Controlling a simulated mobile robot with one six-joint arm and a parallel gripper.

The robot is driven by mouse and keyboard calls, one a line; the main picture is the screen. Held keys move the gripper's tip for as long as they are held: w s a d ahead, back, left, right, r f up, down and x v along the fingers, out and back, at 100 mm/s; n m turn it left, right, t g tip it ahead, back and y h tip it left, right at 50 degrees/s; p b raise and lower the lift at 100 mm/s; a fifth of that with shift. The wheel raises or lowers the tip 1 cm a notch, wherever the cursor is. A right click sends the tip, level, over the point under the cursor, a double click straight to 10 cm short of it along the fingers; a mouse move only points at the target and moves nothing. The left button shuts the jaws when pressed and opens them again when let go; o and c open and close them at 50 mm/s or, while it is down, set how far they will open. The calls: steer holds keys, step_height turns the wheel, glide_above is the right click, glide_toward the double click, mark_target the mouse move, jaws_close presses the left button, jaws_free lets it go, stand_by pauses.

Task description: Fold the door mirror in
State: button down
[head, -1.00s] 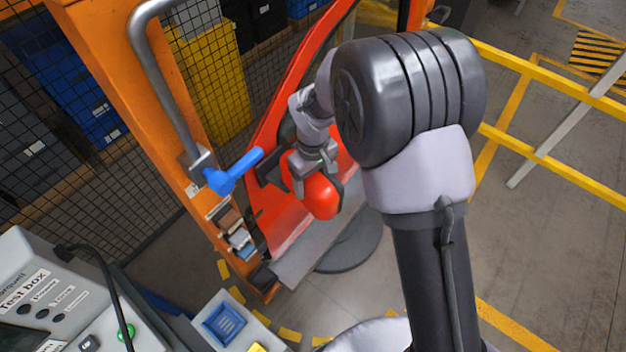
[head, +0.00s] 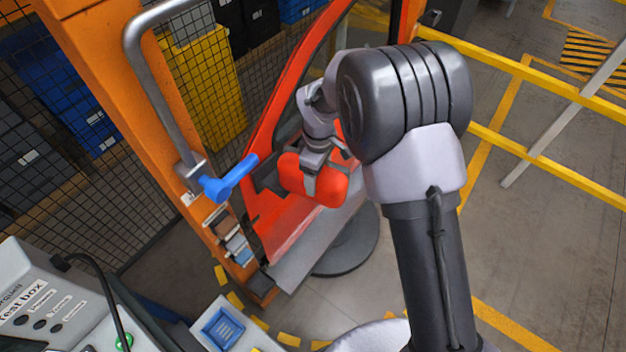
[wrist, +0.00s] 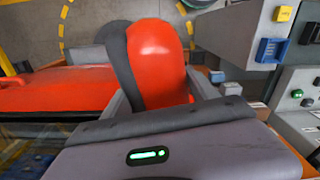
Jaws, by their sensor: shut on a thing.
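The red door mirror (head: 331,187) juts out from the red car door (head: 298,226) in the middle of the head view. My gripper (head: 316,178) is shut on the mirror housing, with a finger lying across it. In the wrist view the glossy red mirror (wrist: 158,62) sits between the two fingers of my gripper (wrist: 160,95), with a dark grey part along its left side. The red door lies to the left there. The mirror's joint with the door is partly hidden by my gripper and arm.
An orange frame (head: 118,95) with a grey bar (head: 160,95) and blue handle (head: 232,178) stands close on the left. Yellow rails (head: 545,165) bound the right.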

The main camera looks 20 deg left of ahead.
steer(key=w+a+n+p, duration=0.1)
steer(key=w+n+p, duration=0.1)
steer(key=w+n, duration=0.5)
steer(key=shift+a+n, duration=0.3)
steer(key=shift+n, duration=0.2)
steer(key=shift+w, duration=0.15)
steer(key=shift+c, duration=1.1)
jaws_free()
steer(key=shift+r, duration=0.1)
step_height(320, 180, up, 17)
steer(key=shift+r, duration=0.15)
